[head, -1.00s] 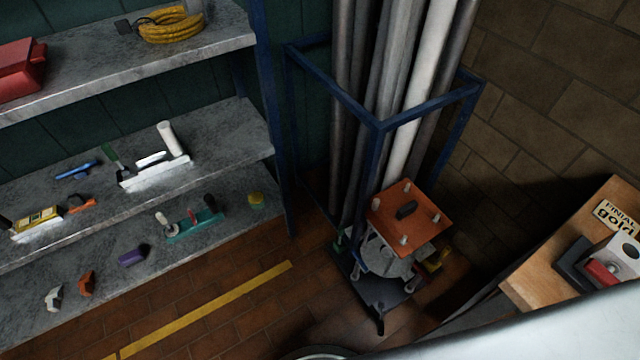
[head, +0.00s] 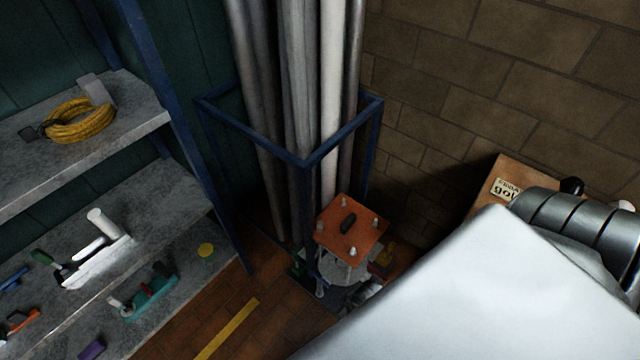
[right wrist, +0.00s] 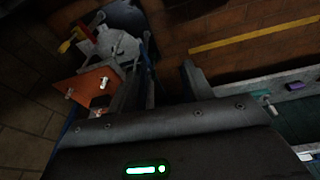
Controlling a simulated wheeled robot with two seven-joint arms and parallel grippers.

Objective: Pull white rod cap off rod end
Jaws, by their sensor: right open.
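An orange square plate (head: 338,238) with a dark handle and short pale posts near its corners (head: 375,225) sits on top of a grey stand at the foot of the rack. I cannot tell which pale post, if any, is the white rod cap. The plate also shows at the left in the right wrist view (right wrist: 72,86). There my right gripper (right wrist: 162,85) is open, its two dark fingers apart with nothing between them, and the plate lies left of the fingers. In the head view my right arm covers the lower right. My left gripper is not in view.
A blue rack (head: 304,160) holds tall grey pipes (head: 297,90) behind the plate. Shelves (head: 150,205) with tools and a yellow cable coil (head: 78,120) stand at the left. A wooden board with a label (head: 485,190) is near the brick wall. Floor with a yellow stripe (head: 228,328) is open.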

